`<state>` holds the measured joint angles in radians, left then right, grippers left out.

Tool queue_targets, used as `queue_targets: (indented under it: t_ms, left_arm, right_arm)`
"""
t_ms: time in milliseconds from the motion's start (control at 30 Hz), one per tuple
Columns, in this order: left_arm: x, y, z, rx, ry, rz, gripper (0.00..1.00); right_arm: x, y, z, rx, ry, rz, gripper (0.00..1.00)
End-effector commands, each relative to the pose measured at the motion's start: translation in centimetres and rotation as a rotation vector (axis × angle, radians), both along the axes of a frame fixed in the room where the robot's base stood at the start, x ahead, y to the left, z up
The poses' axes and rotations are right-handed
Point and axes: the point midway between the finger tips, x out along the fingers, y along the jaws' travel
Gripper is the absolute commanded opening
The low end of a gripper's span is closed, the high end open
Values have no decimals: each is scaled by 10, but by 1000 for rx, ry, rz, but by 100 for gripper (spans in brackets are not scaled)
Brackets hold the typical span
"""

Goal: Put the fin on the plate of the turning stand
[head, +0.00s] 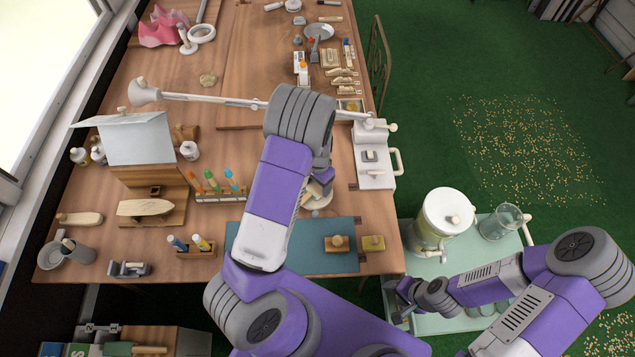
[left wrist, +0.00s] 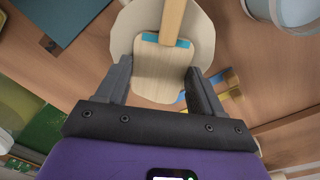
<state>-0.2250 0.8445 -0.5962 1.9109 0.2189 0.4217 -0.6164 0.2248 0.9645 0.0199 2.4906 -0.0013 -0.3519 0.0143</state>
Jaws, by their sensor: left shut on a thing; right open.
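My left gripper (left wrist: 158,70) is shut on a pale wooden piece (left wrist: 160,82), which appears to be the fin. A blue strip and a brown wooden bar show at its upper end in the left wrist view. A cream rounded plate (left wrist: 204,45), apparently that of the turning stand, lies behind the piece; I cannot tell whether they touch. In the head view my left arm largely hides this spot, and my left gripper (head: 320,180) shows only partly above the table. My right gripper (head: 403,300) is open and empty by the trolley's left edge.
The wooden table (head: 235,75) carries a blue-green mat (head: 300,255), a rack of coloured-handled tools (head: 220,190) and a long-armed lamp (head: 145,95). A pale green trolley (head: 455,262) at right holds a cream-lidded container (head: 445,215) and a glass jar (head: 500,222).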

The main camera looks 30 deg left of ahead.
Motion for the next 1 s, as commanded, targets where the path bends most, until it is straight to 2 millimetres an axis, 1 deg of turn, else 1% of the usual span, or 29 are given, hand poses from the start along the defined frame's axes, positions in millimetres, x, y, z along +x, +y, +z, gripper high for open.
queue_targets:
  t_ms: [67, 100, 233, 500, 633, 767, 1000]
  left_arm:
    - [0, 0, -4, 0, 0, 1, 38]
    - [0, 0, -3, 0, 0, 1, 72]
    - [0, 0, -3, 0, 0, 1, 92]
    - [0, 0, -2, 0, 0, 0, 93]
    - [0, 0, 5, 0, -1, 0, 93]
    - [1, 0, 27, 0, -5, 0, 93]
    - [1, 0, 81, -1, -5, 0, 93]
  right_arm:
    - [0, 0, -3, 0, 0, 0, 53]
    - [0, 0, -3, 0, 0, 0, 53]
    - [0, 0, -2, 0, 0, 0, 53]
    - [0, 0, -2, 0, 0, 0, 53]
    - [0, 0, 3, 0, 0, 0, 53]
    - [0, 0, 6, 0, 0, 0, 53]
    - [0, 0, 17, 0, 0, 0, 53]
